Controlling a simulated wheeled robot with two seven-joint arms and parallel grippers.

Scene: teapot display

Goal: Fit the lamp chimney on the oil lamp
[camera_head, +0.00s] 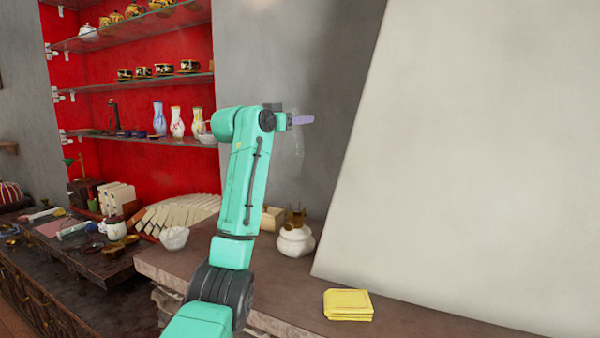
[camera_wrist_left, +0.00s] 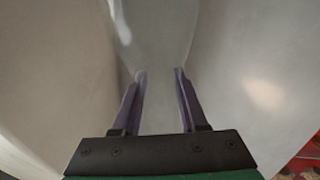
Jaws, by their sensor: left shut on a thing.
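The oil lamp (camera_head: 295,241) stands on the brown ledge; it has a round white base with a brass burner (camera_head: 295,217) on top. My left gripper (camera_head: 302,119) is raised well above the lamp, in front of the grey wall. It is shut on the lamp chimney (camera_head: 298,146), a clear glass tube that is faint against the wall. The chimney hangs roughly upright, its lower end apart from the burner. In the left wrist view the glass (camera_wrist_left: 152,40) shows faintly at the purple fingers (camera_wrist_left: 160,75). My right gripper is not in view.
A stack of yellow cloths (camera_head: 348,305) lies on the ledge (camera_head: 270,285) in front of the lamp. A white slanted panel (camera_head: 470,150) rises right of the lamp. A white bowl (camera_head: 174,238) and an open fan-like book (camera_head: 180,211) are to the left, below glass shelves with vases (camera_head: 177,122).

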